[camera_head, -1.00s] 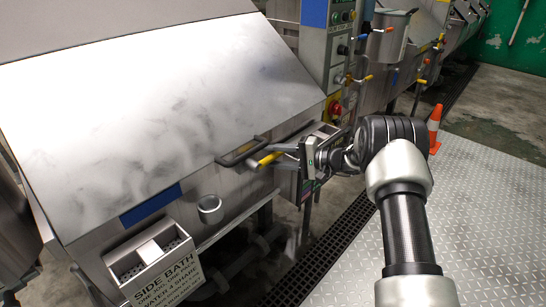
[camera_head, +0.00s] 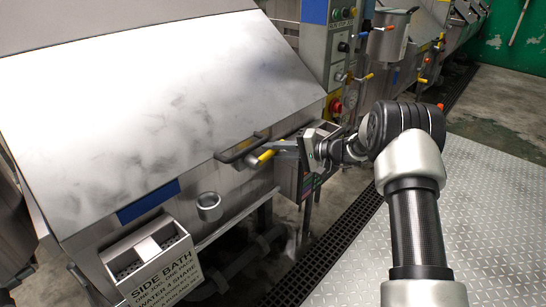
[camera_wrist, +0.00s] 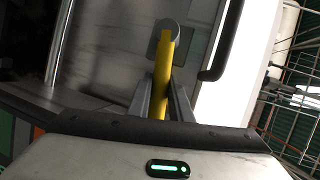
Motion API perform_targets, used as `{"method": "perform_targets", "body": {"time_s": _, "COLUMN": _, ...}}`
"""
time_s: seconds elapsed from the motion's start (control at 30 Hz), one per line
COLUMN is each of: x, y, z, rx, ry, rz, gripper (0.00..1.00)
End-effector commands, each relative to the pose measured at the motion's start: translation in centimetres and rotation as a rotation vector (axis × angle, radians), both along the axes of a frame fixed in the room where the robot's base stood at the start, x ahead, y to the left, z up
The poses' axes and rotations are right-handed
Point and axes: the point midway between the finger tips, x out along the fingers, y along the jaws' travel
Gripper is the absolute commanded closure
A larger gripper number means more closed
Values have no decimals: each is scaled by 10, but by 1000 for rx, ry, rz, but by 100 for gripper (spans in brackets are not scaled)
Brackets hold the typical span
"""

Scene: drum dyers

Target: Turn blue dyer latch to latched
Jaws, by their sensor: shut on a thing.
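The blue dyer (camera_head: 150,200) is the large steel machine with a sloping lid and a blue stripe, filling the left of the head view. Its latch (camera_head: 262,157) is a yellow-gripped lever on the front, just below the dark lid handle (camera_head: 240,149). In the wrist view the yellow latch (camera_wrist: 163,75) runs from a round grey pivot down between my fingers. My gripper (camera_head: 281,149) reaches in from the right and is shut on the latch. In the wrist view the fingers (camera_wrist: 162,105) lie on both sides of the lever. The lever's lower end is hidden by my gripper.
A control panel with a red stop button (camera_head: 335,106) stands behind my gripper. The side bath box (camera_head: 150,262) juts out at lower left. A floor grating (camera_head: 335,240) and bare metal plate floor (camera_head: 480,220) lie to the right.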

Motion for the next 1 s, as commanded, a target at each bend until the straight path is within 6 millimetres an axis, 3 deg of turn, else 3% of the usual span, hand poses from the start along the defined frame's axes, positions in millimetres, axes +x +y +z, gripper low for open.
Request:
{"method": "perform_targets", "body": {"time_s": 0.5, "x": -6, "y": 4, "z": 19, "rx": -196, "ry": -254, "rz": 0, "gripper": 100}}
{"method": "perform_targets", "body": {"time_s": 1.0, "x": -7, "y": 5, "z": 27, "rx": -236, "ry": -303, "rz": -1, "gripper": 100}}
